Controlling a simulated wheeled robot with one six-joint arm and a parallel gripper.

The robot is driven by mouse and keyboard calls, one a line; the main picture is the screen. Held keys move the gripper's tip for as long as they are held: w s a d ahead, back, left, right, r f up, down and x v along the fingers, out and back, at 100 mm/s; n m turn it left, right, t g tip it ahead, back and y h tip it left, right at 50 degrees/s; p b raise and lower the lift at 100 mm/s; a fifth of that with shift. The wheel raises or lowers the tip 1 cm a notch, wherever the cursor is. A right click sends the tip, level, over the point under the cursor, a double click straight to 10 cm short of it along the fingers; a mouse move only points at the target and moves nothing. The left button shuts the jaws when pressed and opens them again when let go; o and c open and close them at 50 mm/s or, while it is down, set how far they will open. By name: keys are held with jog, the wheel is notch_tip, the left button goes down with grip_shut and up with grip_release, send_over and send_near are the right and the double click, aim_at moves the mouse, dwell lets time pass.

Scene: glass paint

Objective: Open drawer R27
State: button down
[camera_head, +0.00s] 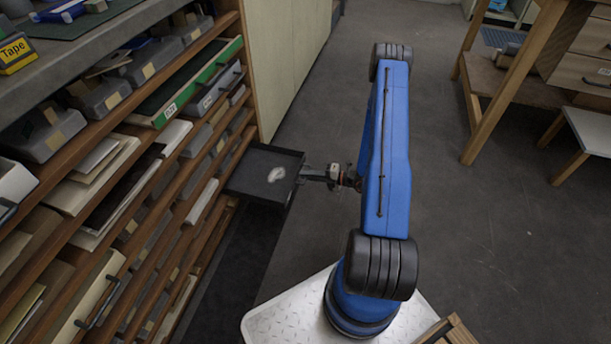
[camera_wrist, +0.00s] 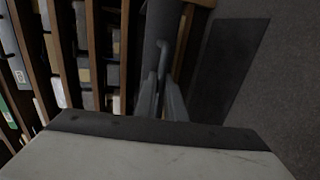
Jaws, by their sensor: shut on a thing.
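A dark grey drawer (camera_head: 262,187) stands pulled out from the shelf unit, with a small pale item (camera_head: 277,174) lying inside it. Its label is not readable, so I cannot tell from the pictures that it is R27. My gripper (camera_head: 304,172) is at the drawer's front, shut on its handle. In the wrist view the two fingers of my gripper (camera_wrist: 164,75) reach to the drawer's handle (camera_wrist: 185,38), a thin grey bar; the grasp itself is partly hidden.
The wooden shelf unit (camera_head: 160,140) holds several other drawers and trays, and a green-edged drawer (camera_head: 190,85) also juts out above. A dark mat (camera_head: 232,262) lies on the floor below. A workbench (camera_head: 497,85) stands at the right. The floor (camera_head: 450,230) between is clear.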

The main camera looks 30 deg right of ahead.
jog(key=shift+d, duration=0.1)
jog(key=c, duration=2.1)
grip_release()
jog(key=v, duration=1.7)
jog(key=shift+s+d, duration=0.1)
jog(key=shift+s, duration=0.1)
